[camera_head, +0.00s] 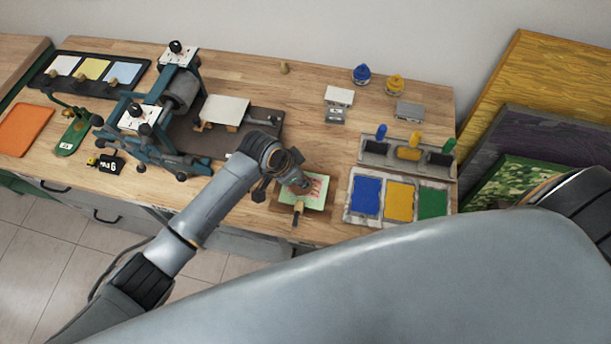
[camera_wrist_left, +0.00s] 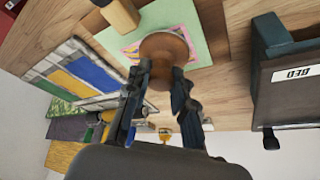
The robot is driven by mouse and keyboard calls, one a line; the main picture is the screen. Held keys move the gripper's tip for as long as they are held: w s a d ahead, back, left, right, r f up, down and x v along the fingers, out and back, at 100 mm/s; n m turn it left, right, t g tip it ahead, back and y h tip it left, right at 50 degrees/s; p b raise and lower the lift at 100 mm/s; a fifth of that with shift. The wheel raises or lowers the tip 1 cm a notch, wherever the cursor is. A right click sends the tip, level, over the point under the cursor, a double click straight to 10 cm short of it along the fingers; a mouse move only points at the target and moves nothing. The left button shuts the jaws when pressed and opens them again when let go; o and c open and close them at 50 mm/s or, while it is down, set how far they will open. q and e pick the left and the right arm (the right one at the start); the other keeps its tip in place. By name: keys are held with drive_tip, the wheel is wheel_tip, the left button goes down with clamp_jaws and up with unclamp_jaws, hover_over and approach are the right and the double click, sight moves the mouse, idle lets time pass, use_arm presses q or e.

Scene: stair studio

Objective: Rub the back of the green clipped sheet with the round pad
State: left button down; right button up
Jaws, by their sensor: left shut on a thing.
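The pale green sheet (camera_head: 317,203) lies on a small board near the table's front edge, with a wooden clip (camera_head: 298,207) on its near side. A pink-red patterned patch shows on it. In the left wrist view the sheet (camera_wrist_left: 196,17) and clip (camera_wrist_left: 119,14) are at the top. My left gripper (camera_wrist_left: 162,74) is shut on the round brown pad (camera_wrist_left: 164,48), which is over the pink patch. I cannot tell whether the pad presses on the sheet. In the head view my left gripper (camera_head: 297,182) partly hides the sheet. My right gripper is not in view.
A tray with blue, yellow and green ink slabs (camera_head: 399,200) lies just right of the sheet, with a holder of coloured-handled tools (camera_head: 372,160) behind it. A roller press (camera_head: 180,90) stands left. Bare table lies behind the sheet.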

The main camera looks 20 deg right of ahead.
use_arm(q)
drive_tip(key=shift+w+a, duration=0.1)
drive_tip(key=shift+a, duration=0.1)
drive_tip(key=shift+w+a, duration=0.45)
drive_tip(key=shift+a, duration=0.2)
drive_tip(key=shift+s+d+p, duration=0.15)
drive_tip(key=shift+s+d, duration=0.45)
drive_tip(key=shift+d, duration=0.25)
drive_tip(key=shift+s+d+p, duration=0.2)
drive_tip(key=shift+s+d, duration=0.35)
drive_tip(key=shift+d, duration=0.25)
drive_tip(key=shift+s+d+p, duration=0.15)
drive_tip(key=shift+s+d, duration=0.45)
drive_tip(key=shift+d, duration=0.25)
drive_tip(key=shift+w+a, duration=0.65)
drive_tip(key=shift+a, duration=0.25)
drive_tip(key=shift+a, duration=0.1)
drive_tip(key=shift+w+a, duration=0.55)
drive_tip(key=shift+a, duration=0.2)
drive_tip(key=shift+w+a, duration=0.55)
drive_tip(key=shift+a, duration=0.2)
wheel_tip(320, 180, up, 7)
